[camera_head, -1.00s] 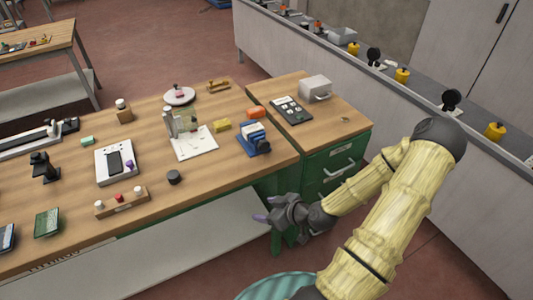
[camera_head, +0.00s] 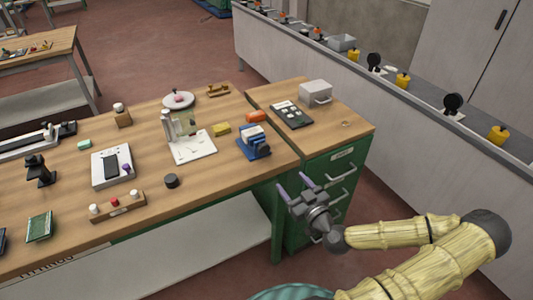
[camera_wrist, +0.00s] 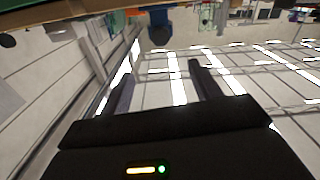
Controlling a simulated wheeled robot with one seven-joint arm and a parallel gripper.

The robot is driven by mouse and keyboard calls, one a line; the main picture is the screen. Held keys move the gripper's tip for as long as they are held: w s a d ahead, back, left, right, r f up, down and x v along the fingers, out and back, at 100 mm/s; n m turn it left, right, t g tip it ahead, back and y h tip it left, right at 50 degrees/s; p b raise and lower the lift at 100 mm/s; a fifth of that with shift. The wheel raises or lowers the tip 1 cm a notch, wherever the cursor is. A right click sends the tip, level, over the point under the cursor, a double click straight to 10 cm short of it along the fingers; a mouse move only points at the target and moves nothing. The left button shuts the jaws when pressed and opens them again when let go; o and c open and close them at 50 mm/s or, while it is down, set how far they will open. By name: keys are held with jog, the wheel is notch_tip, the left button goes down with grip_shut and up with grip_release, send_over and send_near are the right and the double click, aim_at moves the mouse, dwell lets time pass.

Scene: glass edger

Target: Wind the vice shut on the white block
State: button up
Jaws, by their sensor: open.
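The blue vice (camera_head: 256,147) stands on the wooden workbench near its right front edge. The white block (camera_head: 251,131) sits at the top of the vice, between its blue parts. I cannot tell from here whether the jaws touch it. The vice's handle is too small to make out. My gripper (camera_head: 294,184) is open and empty, in front of the bench edge, to the right of and nearer than the vice, apart from it. In the wrist view my two dark fingers (camera_wrist: 160,82) are spread, and a blue shape that looks like the vice (camera_wrist: 160,28) shows beyond them.
An orange item (camera_head: 256,116) and a yellow block (camera_head: 222,129) lie close to the vice. A white plate with a stand (camera_head: 195,148) is to its left. A green drawer cabinet (camera_head: 330,178) adjoins the bench at right, with a grey box (camera_head: 315,92) on top.

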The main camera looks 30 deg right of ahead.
aim_at(265, 150)
jog(key=w+b, duration=0.3)
jog(key=w, duration=0.2)
jog(key=w+b, duration=0.4)
jog(key=w, duration=0.2)
jog(key=w+b, duration=0.4)
jog(key=w, duration=0.2)
jog(key=shift+a, duration=0.35)
jog(key=c, duration=1)
